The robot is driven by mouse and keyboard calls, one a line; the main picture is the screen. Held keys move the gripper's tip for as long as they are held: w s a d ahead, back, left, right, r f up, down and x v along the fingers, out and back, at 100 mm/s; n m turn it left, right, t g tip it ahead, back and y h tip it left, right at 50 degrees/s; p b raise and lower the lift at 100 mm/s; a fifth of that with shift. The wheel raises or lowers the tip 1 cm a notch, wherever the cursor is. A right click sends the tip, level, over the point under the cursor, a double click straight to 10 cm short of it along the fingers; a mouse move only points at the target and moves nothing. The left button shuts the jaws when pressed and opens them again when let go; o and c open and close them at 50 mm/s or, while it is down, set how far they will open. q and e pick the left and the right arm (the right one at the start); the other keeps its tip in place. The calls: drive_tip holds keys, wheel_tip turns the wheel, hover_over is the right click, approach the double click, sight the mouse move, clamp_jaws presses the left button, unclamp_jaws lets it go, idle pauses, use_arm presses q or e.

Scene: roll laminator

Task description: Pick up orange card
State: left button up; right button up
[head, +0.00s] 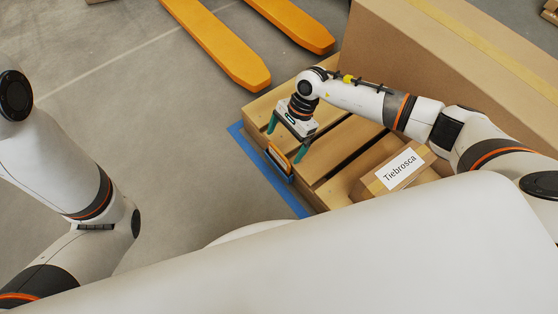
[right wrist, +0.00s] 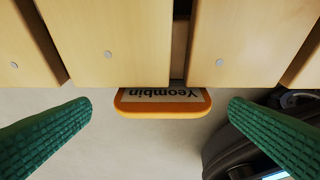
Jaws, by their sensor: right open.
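The orange card (head: 279,159) is at the near left edge of a wooden pallet (head: 341,136). In the right wrist view, the card's orange rim (right wrist: 163,111) stands out past the board ends, with the upside-down word "Yeombin" on its face; its upper part is hidden by the boards. My right gripper (head: 286,139) is open and empty above the pallet edge, pointing down at the card. In the right wrist view, its green fingers (right wrist: 160,103) lie on either side of the card, apart from it. My left arm shows at the left, but its gripper is out of view.
A small box labelled "Tiebrosca" (head: 377,188) sits on the pallet, right of the card. A large cardboard box (head: 440,70) stands behind my right arm. Orange forks (head: 222,45) lie at the back. A blue strip (head: 298,201) borders the pallet; grey floor to its left is clear.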

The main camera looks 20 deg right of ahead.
sight(279, 154)
drive_tip(key=b+x, duration=0.3)
drive_tip(key=x, duration=0.2)
drive_tip(key=shift+s+a+b, duration=0.2)
drive_tip(key=shift+b, duration=0.2)
drive_tip(key=shift+r, duration=0.15)
drive_tip(key=c, duration=0.7)
